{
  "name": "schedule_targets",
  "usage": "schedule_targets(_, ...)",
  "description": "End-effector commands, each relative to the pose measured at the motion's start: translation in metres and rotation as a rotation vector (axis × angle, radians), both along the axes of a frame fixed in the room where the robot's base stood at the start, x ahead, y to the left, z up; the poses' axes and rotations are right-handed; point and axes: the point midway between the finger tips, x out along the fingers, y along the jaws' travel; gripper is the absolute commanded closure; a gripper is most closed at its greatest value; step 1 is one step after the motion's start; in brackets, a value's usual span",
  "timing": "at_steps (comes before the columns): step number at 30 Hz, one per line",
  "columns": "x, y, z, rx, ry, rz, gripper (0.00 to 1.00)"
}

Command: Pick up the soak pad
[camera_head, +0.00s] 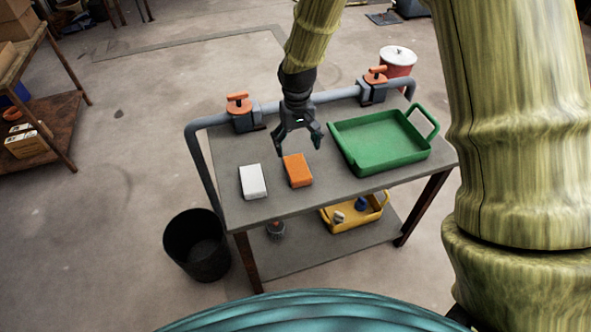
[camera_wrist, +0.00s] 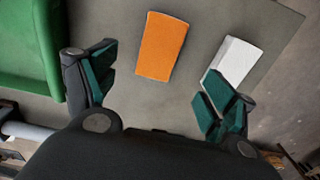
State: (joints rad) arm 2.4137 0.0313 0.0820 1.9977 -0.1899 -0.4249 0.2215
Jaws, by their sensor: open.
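Two flat blocks lie on the grey table top, an orange one (camera_head: 297,170) and a white one (camera_head: 252,181) to its left. I cannot tell from looks alone which is the soak pad. My gripper (camera_head: 299,149) is open and empty, pointing down above the table just behind the orange block. In the wrist view the orange block (camera_wrist: 161,47) lies ahead of the spread fingers (camera_wrist: 158,80). The white block (camera_wrist: 236,62) lies to the right there, partly hidden by the right finger.
A green tray (camera_head: 430,155) stands at the table's right. A grey pipe (camera_head: 335,95) with two orange-handled valves (camera_head: 240,104) (camera_head: 375,76) runs along the back. A yellow tray (camera_head: 345,226) sits on the lower shelf. A black bin (camera_head: 197,245) stands left; a red pot (camera_head: 398,60) stands behind.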

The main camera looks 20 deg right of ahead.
Motion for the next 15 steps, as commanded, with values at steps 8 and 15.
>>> schedule_targets(8,-0.002,-0.006,-0.034,0.000,0.003,-0.009,0.16)
schedule_targets(15,-0.002,-0.005,-0.051,0.000,0.001,-0.007,0.16)
